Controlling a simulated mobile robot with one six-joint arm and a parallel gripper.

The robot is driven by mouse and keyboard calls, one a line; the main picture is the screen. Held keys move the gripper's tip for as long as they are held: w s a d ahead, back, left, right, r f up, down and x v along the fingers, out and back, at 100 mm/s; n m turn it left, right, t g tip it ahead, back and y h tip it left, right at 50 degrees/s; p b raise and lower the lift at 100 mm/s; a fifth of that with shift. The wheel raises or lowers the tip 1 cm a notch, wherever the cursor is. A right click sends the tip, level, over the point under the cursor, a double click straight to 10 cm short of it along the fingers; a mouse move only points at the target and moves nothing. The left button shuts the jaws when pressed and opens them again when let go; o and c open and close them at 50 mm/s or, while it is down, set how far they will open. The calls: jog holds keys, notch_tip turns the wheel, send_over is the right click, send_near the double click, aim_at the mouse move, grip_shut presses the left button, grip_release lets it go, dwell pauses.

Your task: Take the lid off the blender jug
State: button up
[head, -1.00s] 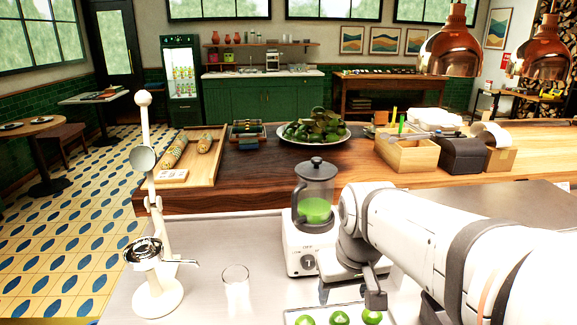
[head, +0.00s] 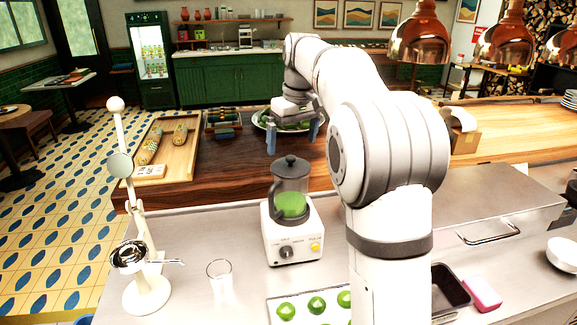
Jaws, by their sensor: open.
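The blender jug (head: 291,196) is clear with green liquid in its lower part. It stands upright on a white blender base (head: 292,238) on the steel counter. A dark lid (head: 291,165) with a round knob sits on top of the jug. My gripper (head: 292,136) is open and points downward. In the picture it shows above the lid, with its two bluish fingers apart to either side. No contact with the lid shows, and how far it is from the lid is hard to tell.
A white juicer (head: 143,255) and an empty glass (head: 219,275) stand left of the blender. A tray with green fruit (head: 315,305) lies in front. A wooden tray (head: 168,160) and a bowl of greens (head: 262,119) are on the wooden counter behind. Copper lamps (head: 420,38) hang at right.

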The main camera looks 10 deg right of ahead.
aim_at(291, 156)
jog(key=f, duration=0.5)
jog(key=shift+w+a+f+p, duration=0.25)
jog(key=shift+w+f+p, duration=0.05)
jog(key=shift+f, duration=0.05)
jog(key=c, duration=0.6)
